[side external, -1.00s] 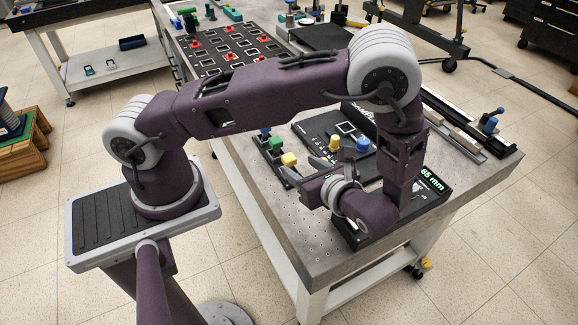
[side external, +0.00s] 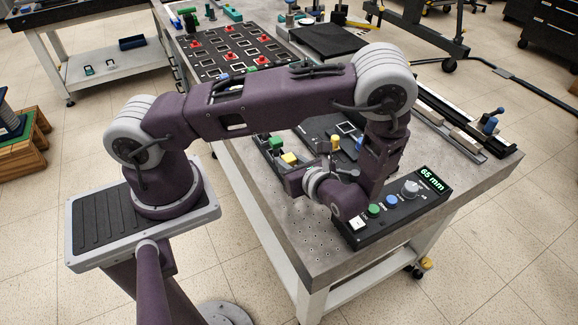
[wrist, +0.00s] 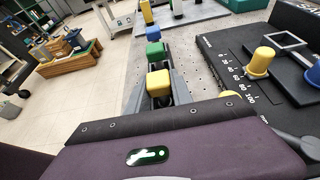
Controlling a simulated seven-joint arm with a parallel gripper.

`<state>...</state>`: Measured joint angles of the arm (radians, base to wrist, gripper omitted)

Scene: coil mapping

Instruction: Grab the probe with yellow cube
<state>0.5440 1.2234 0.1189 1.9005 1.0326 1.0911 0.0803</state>
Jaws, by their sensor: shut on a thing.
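The probe with the yellow cube (side external: 289,158) is at the near end of a row of probes on the table. It also shows in the wrist view (wrist: 159,82), just beyond my gripper body. My gripper (side external: 284,167) is at this probe, with its jaws shut on it just below the cube. The fingertips are small and partly hidden, so the exact contact is unclear. The probe looks upright and still in line with the rack. A green-cube probe (wrist: 156,51) and a blue-cube probe (wrist: 153,33) stand behind it.
A black panel with a yellow knob (wrist: 262,61) and a printed scale lies to the right in the wrist view. A control box with a "65 mm" display (side external: 432,180) sits at the table's right edge. A dark board with red pieces (side external: 235,50) lies at the back.

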